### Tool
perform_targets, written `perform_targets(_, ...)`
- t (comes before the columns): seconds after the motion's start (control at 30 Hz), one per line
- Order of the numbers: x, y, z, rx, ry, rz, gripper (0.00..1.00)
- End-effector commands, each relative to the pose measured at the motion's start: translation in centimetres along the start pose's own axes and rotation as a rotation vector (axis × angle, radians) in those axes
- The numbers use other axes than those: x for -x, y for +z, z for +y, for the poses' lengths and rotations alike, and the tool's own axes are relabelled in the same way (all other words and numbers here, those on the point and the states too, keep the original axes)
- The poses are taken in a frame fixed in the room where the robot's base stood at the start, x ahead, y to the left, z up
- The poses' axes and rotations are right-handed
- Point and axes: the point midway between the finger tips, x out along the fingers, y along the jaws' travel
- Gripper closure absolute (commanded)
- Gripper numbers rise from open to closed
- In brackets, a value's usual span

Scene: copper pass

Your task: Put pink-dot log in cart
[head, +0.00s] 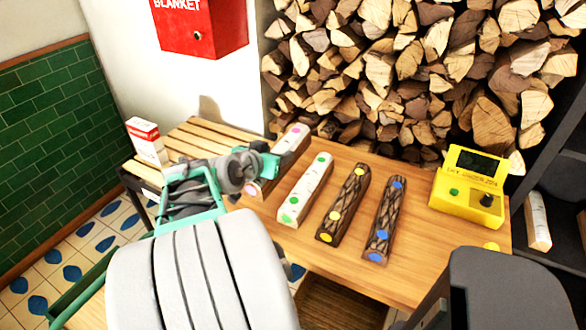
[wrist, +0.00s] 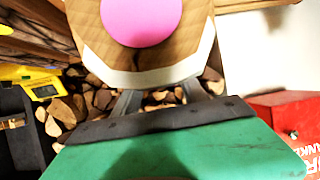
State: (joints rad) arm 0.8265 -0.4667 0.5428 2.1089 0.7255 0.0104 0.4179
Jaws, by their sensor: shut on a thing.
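The pink-dot log (head: 291,140) is pale with pink dots and lies at the left of the log row in the head view. My gripper (head: 265,166) is shut on it, hiding its middle. In the wrist view, the log's cut end (wrist: 150,62) with a large pink dot fills the top, and my gripper's fingers (wrist: 160,98) show beneath it. I cannot tell whether the log touches the table. No cart is clearly recognisable; a green rail (head: 72,285) beside a wooden surface shows at lower left in the head view.
The wooden table (head: 400,270) holds a green-dot log (head: 305,188), a yellow-dot log (head: 343,203), a blue-dot log (head: 384,220) and a yellow device (head: 468,190). A slatted bench (head: 215,135) with a red-white carton (head: 146,141) stands left. Stacked firewood (head: 400,80) is behind.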

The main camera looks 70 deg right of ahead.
Motion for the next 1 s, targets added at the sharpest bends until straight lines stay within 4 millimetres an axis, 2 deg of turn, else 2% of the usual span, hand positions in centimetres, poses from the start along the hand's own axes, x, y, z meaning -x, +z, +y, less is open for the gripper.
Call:
perform_targets(0.03,-1.4,-0.1,-0.6,0.001,0.003,0.0,1.0)
perform_targets(0.17,-4.8,-0.1,-2.2,0.001,0.003,0.0,1.0)
perform_targets(0.3,-8.1,1.8,-3.5,0.002,0.001,0.0,1.0)
perform_targets(0.4,-9.6,2.6,-4.0,0.0,0.0,0.002,1.0)
perform_targets(0.57,-11.0,3.2,-4.6,0.0,-0.002,0.004,1.0)
perform_targets(0.77,-12.3,5.8,-4.7,0.002,-0.001,0.003,1.0)
perform_targets(1.0,-12.3,5.9,-4.7,-0.001,-0.002,0.005,1.0)
